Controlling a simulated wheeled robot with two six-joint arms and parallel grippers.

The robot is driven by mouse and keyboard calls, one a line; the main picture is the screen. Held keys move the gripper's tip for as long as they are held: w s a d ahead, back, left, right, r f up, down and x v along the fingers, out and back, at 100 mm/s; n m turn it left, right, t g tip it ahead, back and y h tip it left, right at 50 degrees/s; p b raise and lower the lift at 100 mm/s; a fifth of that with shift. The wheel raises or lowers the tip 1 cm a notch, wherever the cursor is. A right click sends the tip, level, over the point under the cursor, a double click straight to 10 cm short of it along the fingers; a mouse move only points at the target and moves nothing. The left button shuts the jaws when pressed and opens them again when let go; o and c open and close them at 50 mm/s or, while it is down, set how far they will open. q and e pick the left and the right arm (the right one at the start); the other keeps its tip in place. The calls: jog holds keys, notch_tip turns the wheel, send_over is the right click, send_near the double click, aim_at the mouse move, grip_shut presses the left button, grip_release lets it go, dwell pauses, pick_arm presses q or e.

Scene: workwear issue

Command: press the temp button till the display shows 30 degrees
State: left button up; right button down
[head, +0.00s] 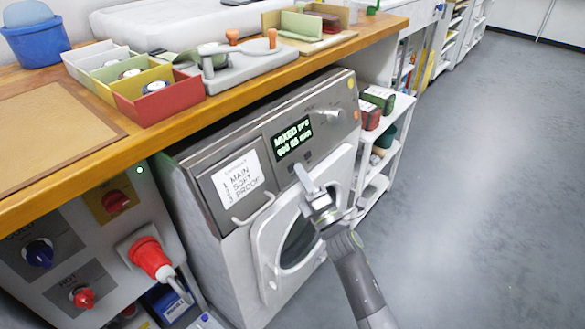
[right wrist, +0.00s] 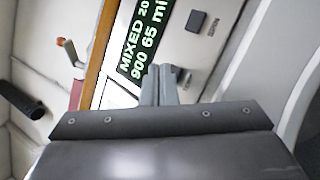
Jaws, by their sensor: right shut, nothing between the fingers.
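The washing machine (head: 190,185) stands under the wooden counter. Its dark display (head: 293,140) has green text; in the right wrist view the display (right wrist: 148,38) reads "MIXED 20" and "900 65 mi", cut off at the edge. A dark square button (right wrist: 195,21) sits on the panel beside the display; its small label is too blurred to read. My right gripper (head: 300,169) is shut and empty, its tips close to the panel just below the display. Its fingers (right wrist: 164,72) hide part of the panel, so I cannot tell whether they touch a button. My left gripper is not in view.
The machine's round door (head: 300,243) is below the panel, behind my right arm. A knob (head: 323,115) is on the panel's right. A red plug (head: 150,257) sticks out at the left. A white shelf (head: 397,130) stands right; open grey floor (head: 480,180) lies beyond.

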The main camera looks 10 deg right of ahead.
jog(key=shift+w+a+f+b, duration=0.1)
jog(key=shift+w+a+b, duration=0.15)
jog(key=shift+w+b, duration=0.05)
dwell(0.4)
jog(key=shift+s+d, duration=0.1)
jog(key=shift+s+d+r+p, duration=0.25)
jog(key=shift+s+d+p, duration=0.1)
jog(key=shift+s+p, duration=0.15)
jog(key=s+d+p, duration=0.1)
jog(key=s, duration=0.1)
jog(key=s+d+r+p, duration=0.1)
jog(key=d, duration=0.1)
jog(key=shift+s+r+p, duration=0.2)
jog(key=shift+s+p, duration=0.15)
jog(key=shift+s, duration=0.05)
dwell(0.3)
dwell(1.4)
